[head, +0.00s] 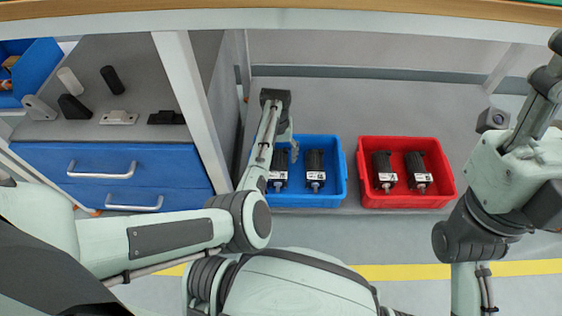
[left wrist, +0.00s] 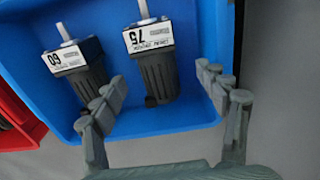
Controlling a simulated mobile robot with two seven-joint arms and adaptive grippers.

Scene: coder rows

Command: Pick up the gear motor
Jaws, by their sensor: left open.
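In the left wrist view, the gear motor marked 75 (left wrist: 157,75) is between my finger lines, and the gear motor marked 60 (left wrist: 75,58) is at the left. In the head view these are the left motor (head: 278,178), partly hidden by my arm, and the right motor (head: 315,168). My left gripper (head: 293,150) is open and empty at the blue crate; its spread fingers (left wrist: 160,80) show no contact with a motor. My right gripper (head: 552,62) is at the right edge, its jaws unclear.
A red crate (head: 448,190) with two more similar motors stands to the right, with a gap. A table leg (head: 190,100) is left of my forearm. A grey-topped blue drawer cabinet (head: 110,178) with small parts stands at the left. A shelf edge crosses the top.

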